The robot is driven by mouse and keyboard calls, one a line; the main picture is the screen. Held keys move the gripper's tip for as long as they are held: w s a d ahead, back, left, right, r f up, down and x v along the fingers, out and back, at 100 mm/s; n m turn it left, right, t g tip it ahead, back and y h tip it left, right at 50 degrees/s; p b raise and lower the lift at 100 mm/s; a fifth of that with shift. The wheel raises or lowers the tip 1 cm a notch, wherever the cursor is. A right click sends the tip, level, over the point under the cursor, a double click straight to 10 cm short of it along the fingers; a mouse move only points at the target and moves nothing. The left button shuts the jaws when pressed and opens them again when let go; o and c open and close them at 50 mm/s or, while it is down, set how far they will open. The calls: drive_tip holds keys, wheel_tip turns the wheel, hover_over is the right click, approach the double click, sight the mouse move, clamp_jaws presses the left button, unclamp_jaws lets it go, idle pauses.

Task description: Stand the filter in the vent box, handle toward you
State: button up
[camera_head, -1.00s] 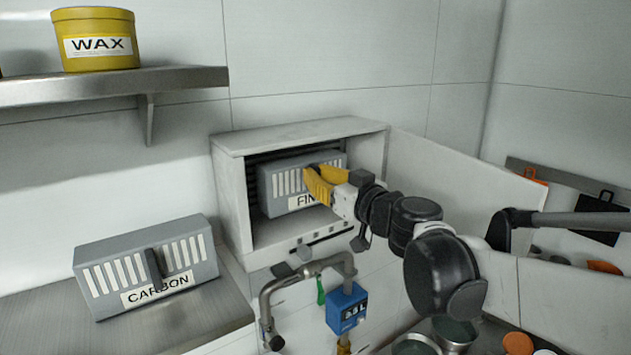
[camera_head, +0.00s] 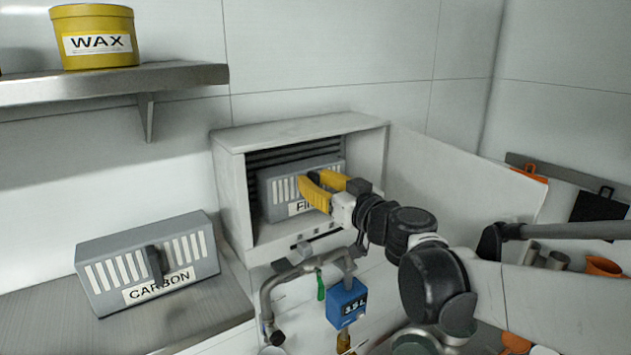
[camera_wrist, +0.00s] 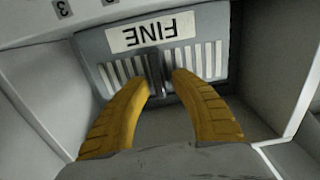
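The grey filter labelled FINE (camera_head: 270,199) stands upright inside the open white vent box (camera_head: 232,190), its label and dark handle facing out. In the wrist view the filter (camera_wrist: 100,62) appears upside down, with its handle (camera_wrist: 154,70) between my fingers. My gripper (camera_head: 320,182) is at the mouth of the box with its yellow fingers spread. The fingertips (camera_wrist: 162,80) are on either side of the handle, with a visible gap at least on one side. My fingers hide part of the filter and its label in the head view.
A second grey filter labelled CARBON (camera_head: 205,250) stands on the counter at left. The box door (camera_head: 455,180) hangs open at right. A pipe (camera_head: 270,295) and a blue meter (camera_head: 345,298) are below the box. A yellow WAX tub (camera_head: 95,20) sits on a shelf.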

drive_tip(key=b+v, duration=0.1)
drive_tip(key=v, duration=1.1)
drive_tip(key=shift+r+b, duration=0.15)
drive_tip(key=shift+b, duration=0.25)
idle(0.3)
